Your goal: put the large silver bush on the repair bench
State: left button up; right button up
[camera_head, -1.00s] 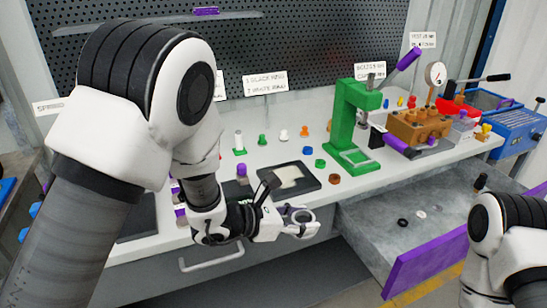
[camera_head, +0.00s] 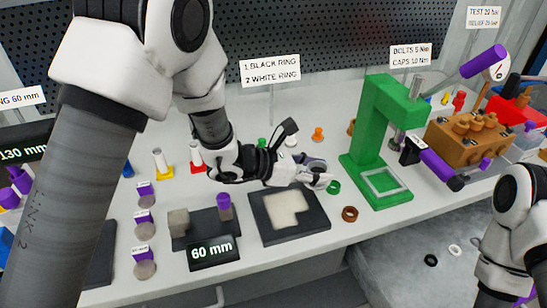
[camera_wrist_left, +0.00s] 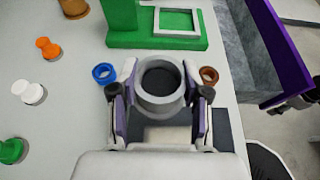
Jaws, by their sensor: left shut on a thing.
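The large silver bush (camera_wrist_left: 160,84) is a thick grey ring with a dark bore, clamped between the two fingers of my left gripper (camera_wrist_left: 160,98) in the left wrist view. In the head view my left gripper (camera_head: 318,178) is over the light bench top (camera_head: 300,245), just behind the black tray with a cream pad (camera_head: 314,224) and left of the green press. The bush is small and partly covered by the fingers there. I cannot tell whether it touches the bench.
The green press (camera_head: 375,150) stands close to the right of the gripper. A green ring (camera_head: 333,188) and a brown ring (camera_head: 350,214) lie near it. A 60 mm sign (camera_head: 212,252) stands at the front. An open drawer (camera_head: 400,265) juts out at front right.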

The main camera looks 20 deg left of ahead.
pick_arm(q)
jog(key=w+a+p, duration=0.1)
jog(key=a, duration=0.2)
jog(key=w+a+p, duration=0.1)
jog(key=w+a, duration=0.1)
jog(key=a, duration=0.2)
jog(key=w+a+f+p, duration=0.1)
jog(key=a, duration=0.3)
jog(key=shift+w+a+f, duration=0.1)
jog(key=shift+w+a, duration=0.1)
jog(key=shift+a, duration=0.05)
jog(key=shift+w+a+f, duration=0.1)
jog(key=shift+a+f, duration=0.05)
jog(key=shift+f, duration=0.15)
notch_tip(320, 180, down, 3)
jog(key=shift+r, duration=0.1)
jog(key=shift+w+f, duration=0.1)
jog(key=shift+f, duration=0.25)
jog(key=o, duration=1.3)
jog(key=shift+c, duration=0.2)
